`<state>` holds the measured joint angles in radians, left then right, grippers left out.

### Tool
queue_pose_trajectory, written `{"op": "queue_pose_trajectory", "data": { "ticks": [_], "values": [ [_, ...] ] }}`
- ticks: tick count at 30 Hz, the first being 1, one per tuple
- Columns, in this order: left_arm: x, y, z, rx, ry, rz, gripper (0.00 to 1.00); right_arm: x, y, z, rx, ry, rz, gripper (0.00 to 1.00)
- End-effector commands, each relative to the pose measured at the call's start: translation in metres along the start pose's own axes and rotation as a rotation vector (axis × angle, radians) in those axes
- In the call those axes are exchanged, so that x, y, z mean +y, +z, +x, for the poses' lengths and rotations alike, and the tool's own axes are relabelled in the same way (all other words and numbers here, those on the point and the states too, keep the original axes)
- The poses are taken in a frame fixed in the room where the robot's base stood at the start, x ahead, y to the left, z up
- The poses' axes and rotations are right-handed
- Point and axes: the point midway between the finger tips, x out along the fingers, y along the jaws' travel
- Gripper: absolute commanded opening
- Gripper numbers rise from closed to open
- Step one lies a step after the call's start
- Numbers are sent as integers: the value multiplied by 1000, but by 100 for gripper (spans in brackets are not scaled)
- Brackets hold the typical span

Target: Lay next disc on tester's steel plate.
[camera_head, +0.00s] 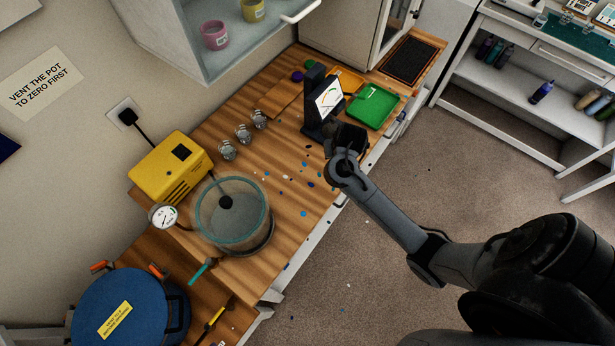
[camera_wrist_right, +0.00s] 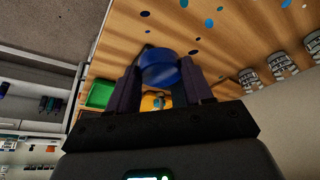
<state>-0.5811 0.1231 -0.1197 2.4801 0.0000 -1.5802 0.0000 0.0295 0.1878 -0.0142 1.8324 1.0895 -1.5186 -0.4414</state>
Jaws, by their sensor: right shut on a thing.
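My right gripper (camera_head: 345,143) is over the worktop, just in front of the tester (camera_head: 324,101), a dark stand with a lit dial screen. In the right wrist view, its two dark fingers (camera_wrist_right: 160,85) are shut on a round blue disc (camera_wrist_right: 158,66). The disc cannot be made out in the head view. The tester's steel plate is not clearly seen; the gripper covers the area by the tester's foot. A purple disc (camera_head: 297,76) and a green disc (camera_head: 310,64) lie behind the tester. My left gripper is not in view.
A green tray (camera_head: 391,97) and an orange tray (camera_head: 352,77) sit beyond the tester. Several glass jars (camera_head: 243,133) stand along the back. A clear vacuum pot (camera_head: 262,225) and a yellow pump (camera_head: 160,172) are nearer.

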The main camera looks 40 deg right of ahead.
Motion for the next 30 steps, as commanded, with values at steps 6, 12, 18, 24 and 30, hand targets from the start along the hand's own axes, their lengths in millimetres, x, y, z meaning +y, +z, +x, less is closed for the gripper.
{"op": "queue_pose_trajectory", "data": {
  "ticks": [6,12,18,24,30],
  "values": [
    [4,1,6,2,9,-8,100,-35,9,22,-3,-5,-1,21],
    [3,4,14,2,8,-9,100,-76,17,46,-2,-5,-1,21],
    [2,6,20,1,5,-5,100,-104,22,62,-1,-3,-2,21],
    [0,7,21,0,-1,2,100,-113,23,67,1,-2,-2,21],
    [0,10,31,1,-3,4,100,-113,33,88,-3,-2,-1,21]
  ]
}}
